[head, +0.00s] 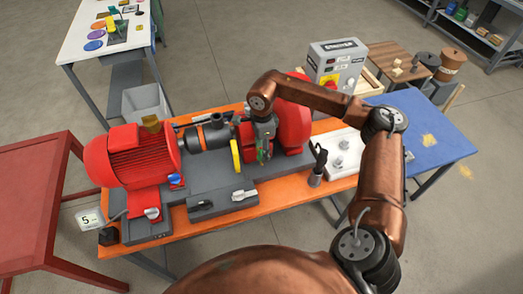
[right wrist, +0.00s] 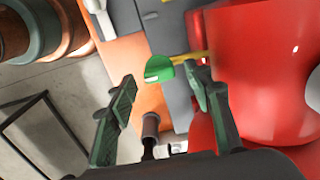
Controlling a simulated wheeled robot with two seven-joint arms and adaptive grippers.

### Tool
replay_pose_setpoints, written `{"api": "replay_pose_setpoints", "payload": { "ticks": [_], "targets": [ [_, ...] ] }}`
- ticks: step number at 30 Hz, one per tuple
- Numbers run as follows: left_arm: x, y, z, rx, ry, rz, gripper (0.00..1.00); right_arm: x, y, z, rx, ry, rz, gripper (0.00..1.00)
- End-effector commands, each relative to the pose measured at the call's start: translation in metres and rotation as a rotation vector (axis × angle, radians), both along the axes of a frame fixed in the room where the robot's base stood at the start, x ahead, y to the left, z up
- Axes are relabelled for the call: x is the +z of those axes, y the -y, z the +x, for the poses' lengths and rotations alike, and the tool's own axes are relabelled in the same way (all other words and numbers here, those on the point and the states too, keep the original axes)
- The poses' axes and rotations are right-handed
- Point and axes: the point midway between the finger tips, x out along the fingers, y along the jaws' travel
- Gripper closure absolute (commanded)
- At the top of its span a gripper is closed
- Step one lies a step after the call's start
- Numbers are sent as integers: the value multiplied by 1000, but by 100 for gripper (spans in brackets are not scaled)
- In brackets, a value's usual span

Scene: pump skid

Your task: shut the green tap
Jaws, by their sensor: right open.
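The green tap (right wrist: 159,70) shows in the right wrist view as a small bright green handle with a pale face. It appears ahead of and between the fingertips of my right gripper (right wrist: 160,88), with visible space on both sides. The gripper is open and holds nothing. In the head view my right gripper (head: 264,148) points down beside the red pump housing (head: 291,118). The arm and gripper hide most of the tap there, and I cannot clearly separate its green from the fingers. My left gripper is not in view.
The red housing stands close beside the right gripper. A red motor (head: 135,155), a yellow ring (head: 235,155) and a dark upright tool (head: 317,165) share the orange bench (head: 290,203). A grey control box (head: 337,62) stands behind. A blue table (head: 430,125) is at right.

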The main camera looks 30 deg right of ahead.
Motion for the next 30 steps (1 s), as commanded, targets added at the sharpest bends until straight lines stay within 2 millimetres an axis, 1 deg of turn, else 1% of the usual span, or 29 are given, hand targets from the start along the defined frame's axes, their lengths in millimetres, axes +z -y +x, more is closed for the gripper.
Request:
{"api": "replay_pose_setpoints", "payload": {
  "ticks": [1,4,12,30],
  "targets": [
    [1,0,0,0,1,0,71,-5,0,0,1,-1,0,54],
    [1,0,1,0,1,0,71,-10,-1,0,2,-1,0,54],
    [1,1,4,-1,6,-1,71,-11,-2,1,3,0,1,54],
    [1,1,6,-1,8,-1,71,-10,-2,1,3,0,2,95]
  ]
}}
